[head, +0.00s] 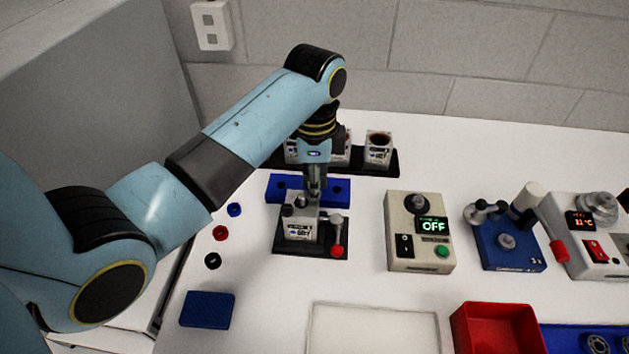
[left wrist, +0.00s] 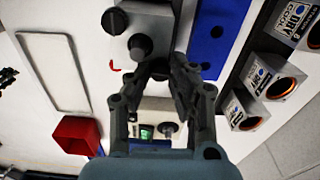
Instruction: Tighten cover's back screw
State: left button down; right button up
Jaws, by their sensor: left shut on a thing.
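The grey servo encoder unit (head: 301,222) with a printed label sits on a black base in the head view. Its grey box also shows at the top of the left wrist view (left wrist: 160,18). Two dark knob-like screws stand on its top, one (left wrist: 140,45) near the fingers and one (left wrist: 115,20) farther off. My left gripper (head: 314,188) points straight down at the unit's back edge. In the left wrist view its fingers (left wrist: 168,73) are closed around a dark round piece, the cover's back screw (left wrist: 158,67), mostly hidden by the fingertips. My right gripper is not in view.
A red-knobbed lever (head: 338,247) stands at the base's right. A blue block with holes (head: 343,188) lies behind. A device reading OFF (head: 418,232) stands to the right. A red bin (head: 495,330) is in front.

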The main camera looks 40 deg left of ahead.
pick_arm(q)
jog(key=shift+w+m, duration=0.1)
jog(key=shift+m, duration=0.5)
jog(key=c, duration=1.2)
grip_release()
jog(key=shift+o, duration=0.2)
notch_tip(320, 180, up, 8)
jog(key=shift+f, duration=0.2)
